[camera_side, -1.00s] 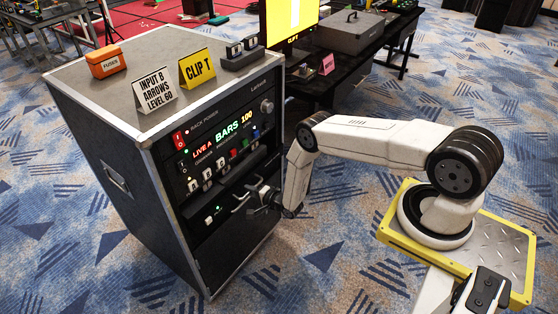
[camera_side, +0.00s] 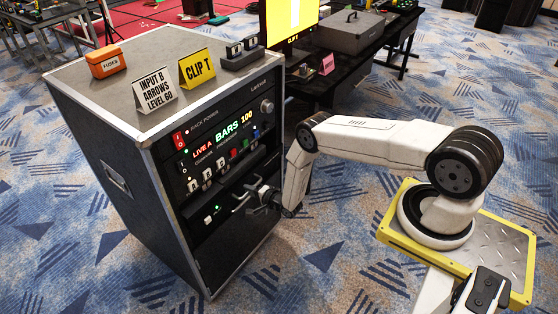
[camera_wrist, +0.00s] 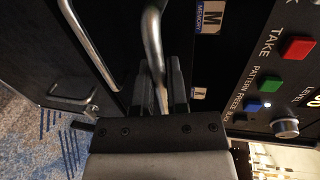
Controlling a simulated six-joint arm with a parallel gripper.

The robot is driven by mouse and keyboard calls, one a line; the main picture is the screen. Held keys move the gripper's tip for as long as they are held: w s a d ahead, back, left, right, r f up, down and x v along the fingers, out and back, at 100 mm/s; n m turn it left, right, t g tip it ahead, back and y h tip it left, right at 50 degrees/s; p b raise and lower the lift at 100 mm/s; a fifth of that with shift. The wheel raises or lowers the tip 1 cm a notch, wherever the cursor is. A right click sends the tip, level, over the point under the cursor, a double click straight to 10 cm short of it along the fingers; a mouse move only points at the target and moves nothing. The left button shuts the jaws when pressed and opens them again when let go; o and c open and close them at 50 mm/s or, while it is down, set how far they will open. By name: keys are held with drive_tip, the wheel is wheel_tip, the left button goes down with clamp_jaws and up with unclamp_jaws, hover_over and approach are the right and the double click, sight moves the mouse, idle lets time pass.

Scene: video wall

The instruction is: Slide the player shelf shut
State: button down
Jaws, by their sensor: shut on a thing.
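The player shelf (camera_side: 212,213) is the black unit low in the rack's front, with a small green light. How far it stands out is hard to tell in the side view. My gripper (camera_side: 246,199) is at the shelf's right part, in front of the rack. In the wrist view my gripper (camera_wrist: 165,92) has its two dark fingers closed around a bent metal handle (camera_wrist: 153,40). The fingers hide part of the handle. The shelf's inside is not clearly visible.
The rack case (camera_side: 110,130) stands at left, with a control panel of lit buttons (camera_wrist: 298,50) above the shelf. An orange box (camera_side: 106,61), a white sign (camera_side: 155,90) and a yellow sign (camera_side: 198,69) stand on top. A black desk (camera_side: 350,65) is behind.

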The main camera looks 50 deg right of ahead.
sight(242, 185)
drive_tip(key=shift+r+x, duration=0.2)
drive_tip(key=shift+x, duration=0.85)
drive_tip(key=shift+r+x, duration=0.25)
drive_tip(key=shift+x, duration=0.8)
drive_tip(key=shift+w+r, duration=0.1)
drive_tip(key=c, duration=0.7)
unclamp_jaws()
drive_tip(key=shift+s, duration=0.2)
drive_tip(key=shift+s, duration=0.55)
drive_tip(key=shift+v, duration=3.2)
drive_tip(key=shift+w, duration=0.1)
